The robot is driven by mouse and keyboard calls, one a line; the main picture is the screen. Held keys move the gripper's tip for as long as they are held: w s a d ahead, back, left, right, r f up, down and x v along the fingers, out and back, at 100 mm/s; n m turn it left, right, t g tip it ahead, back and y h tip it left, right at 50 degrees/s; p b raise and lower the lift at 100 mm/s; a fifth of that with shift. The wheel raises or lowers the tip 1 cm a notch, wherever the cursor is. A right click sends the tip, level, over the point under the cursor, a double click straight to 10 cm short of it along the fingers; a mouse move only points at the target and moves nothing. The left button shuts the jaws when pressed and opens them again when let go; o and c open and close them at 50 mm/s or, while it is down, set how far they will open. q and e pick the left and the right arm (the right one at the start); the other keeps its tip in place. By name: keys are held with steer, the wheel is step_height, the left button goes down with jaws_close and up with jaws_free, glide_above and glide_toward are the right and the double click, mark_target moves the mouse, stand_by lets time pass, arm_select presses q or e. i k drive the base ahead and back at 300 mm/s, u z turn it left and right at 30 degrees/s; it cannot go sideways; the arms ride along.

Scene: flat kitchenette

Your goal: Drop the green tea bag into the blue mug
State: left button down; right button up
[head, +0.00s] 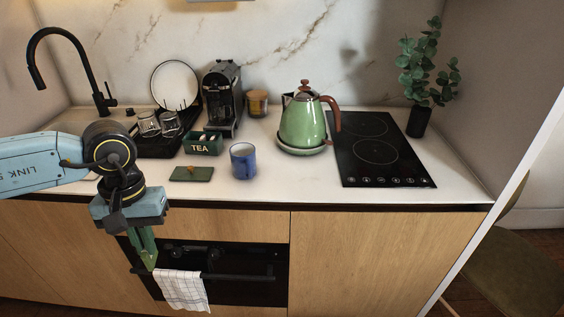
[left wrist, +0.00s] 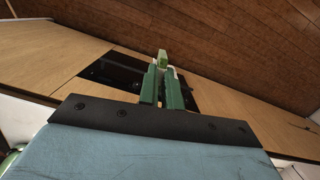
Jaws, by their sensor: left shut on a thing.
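The blue mug (head: 243,163) stands upright on the counter, right of the tea box. My left gripper (head: 149,262) points down in front of the counter edge, left of the mug and lower than the counter top. In the left wrist view its green fingers (left wrist: 164,80) are shut on a small pale green thing, which looks like the green tea bag (left wrist: 162,58). The tea bag is hard to tell from the fingers in the head view. My right gripper is in neither view.
The green TEA box (head: 203,147) stands open behind its lid (head: 191,174), which lies on the counter. A green kettle (head: 302,125) and black hob (head: 382,158) are to the right. A checked towel (head: 181,289) hangs on the oven handle, near the left gripper.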

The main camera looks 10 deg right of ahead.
mark_target(246, 172)
steer(key=z, duration=0.2)
steer(key=i, duration=1)
